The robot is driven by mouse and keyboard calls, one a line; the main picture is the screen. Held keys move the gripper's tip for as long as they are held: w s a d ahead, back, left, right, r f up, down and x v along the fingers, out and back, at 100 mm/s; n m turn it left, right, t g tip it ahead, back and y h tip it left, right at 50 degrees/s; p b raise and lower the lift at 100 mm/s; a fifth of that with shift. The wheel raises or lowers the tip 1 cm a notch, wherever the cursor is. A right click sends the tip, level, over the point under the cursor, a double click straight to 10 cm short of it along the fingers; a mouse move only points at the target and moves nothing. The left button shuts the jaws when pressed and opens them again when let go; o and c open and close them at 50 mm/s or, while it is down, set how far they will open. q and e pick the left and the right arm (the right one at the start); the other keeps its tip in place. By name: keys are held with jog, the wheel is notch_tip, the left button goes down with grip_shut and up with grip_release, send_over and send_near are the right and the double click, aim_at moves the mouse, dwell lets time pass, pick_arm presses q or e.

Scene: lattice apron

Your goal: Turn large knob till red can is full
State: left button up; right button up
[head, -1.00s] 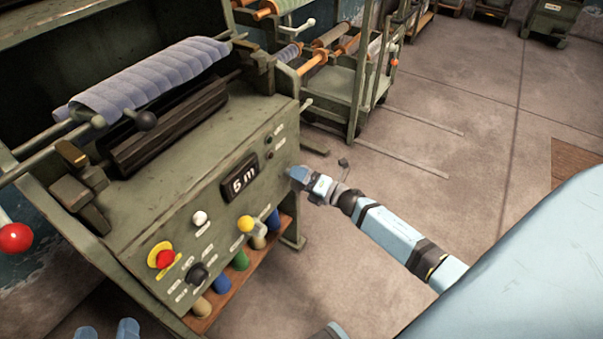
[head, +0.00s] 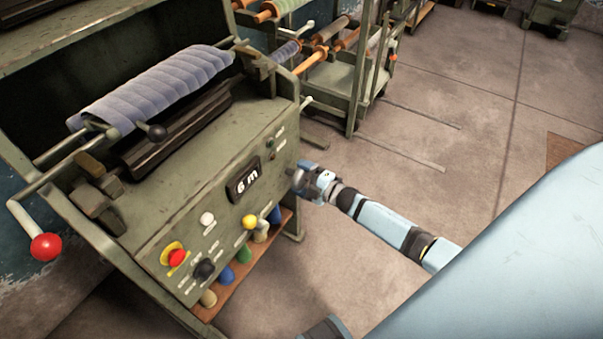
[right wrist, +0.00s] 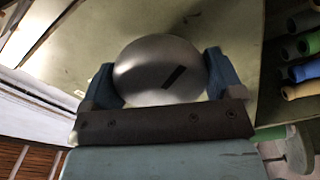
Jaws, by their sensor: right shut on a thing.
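My right gripper (head: 297,178) is at the right edge of the green machine's front panel. In the right wrist view, its blue fingers (right wrist: 165,78) are shut on a large round metallic knob (right wrist: 140,65) with a dark slot mark on its face. In the head view the knob is hidden behind the gripper. The display (head: 243,183) on the panel reads 6 m. No red can shows in either view.
The green machine (head: 225,140) carries a blue-grey quilted roll (head: 155,85). A red-ball crank (head: 46,247) sticks out left.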

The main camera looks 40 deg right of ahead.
jog(key=shift+m, duration=0.3)
jog(key=o, duration=0.7)
jog(key=shift+s+d, duration=0.25)
jog(key=shift+s, duration=0.25)
pick_arm(q)
jog(key=shift+a+r+p, duration=0.1)
jog(key=shift+a+p, duration=0.1)
jog(key=shift+p, duration=0.85)
pick_arm(e)
jog(key=v, duration=1.2)
jog(key=shift+s+d, duration=0.2)
jog(key=shift+s, duration=0.15)
pick_arm(q)
jog(key=shift+s, duration=0.1)
